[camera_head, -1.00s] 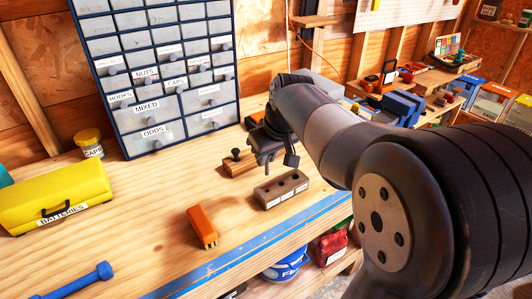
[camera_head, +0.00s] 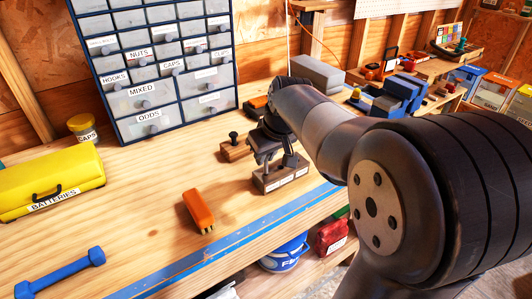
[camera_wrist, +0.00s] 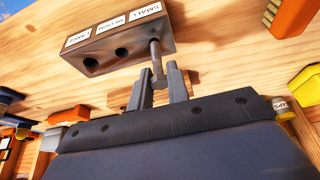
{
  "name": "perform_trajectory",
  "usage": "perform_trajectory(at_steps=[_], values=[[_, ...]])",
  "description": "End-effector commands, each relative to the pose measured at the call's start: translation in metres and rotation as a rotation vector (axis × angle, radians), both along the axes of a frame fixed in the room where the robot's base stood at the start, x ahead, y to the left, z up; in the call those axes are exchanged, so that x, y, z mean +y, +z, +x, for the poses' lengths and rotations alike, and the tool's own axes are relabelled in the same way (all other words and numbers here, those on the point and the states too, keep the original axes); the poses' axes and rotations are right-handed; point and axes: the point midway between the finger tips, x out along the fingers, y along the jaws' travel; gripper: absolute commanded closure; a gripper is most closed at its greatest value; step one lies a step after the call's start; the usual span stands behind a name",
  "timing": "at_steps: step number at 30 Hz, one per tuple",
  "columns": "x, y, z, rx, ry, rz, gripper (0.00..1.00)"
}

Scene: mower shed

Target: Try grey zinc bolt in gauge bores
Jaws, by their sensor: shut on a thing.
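The gauge block (camera_head: 272,184) is a brown block on the bench, and my gripper (camera_head: 277,158) is right over it in the head view, hiding much of its top. In the wrist view the block (camera_wrist: 104,58) shows labels SMALL, MEDIUM and LARGE, with two dark bores open by MEDIUM and LARGE. The grey bolt (camera_wrist: 157,66) is between the fingertips of my gripper (camera_wrist: 158,88), which is shut on it. Its shank meets the block at the SMALL end. I cannot tell how deep it sits in that bore.
A wooden block with a black knob (camera_head: 234,146) stands close behind the gauge block. An orange brush (camera_head: 199,209) lies to its left, near the blue-striped bench edge (camera_head: 240,240). A drawer cabinet (camera_head: 150,70) stands behind. Bare bench lies at centre left.

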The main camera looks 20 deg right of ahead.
Motion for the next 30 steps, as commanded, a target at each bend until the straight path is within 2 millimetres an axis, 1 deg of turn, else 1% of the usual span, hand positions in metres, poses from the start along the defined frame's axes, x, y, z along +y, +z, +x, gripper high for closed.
perform_trajectory(at_steps=[17, 27, 30], values=[[0.0, 0.0004, -0.0003, 0.0, 0.0, 0.0, 1.0], [0.0, -0.0067, -0.0004, 0.001, 0.0, 0.0, 1.0], [0.0, -0.0052, -0.0003, 0.001, 0.0, 0.0, 1.0]])
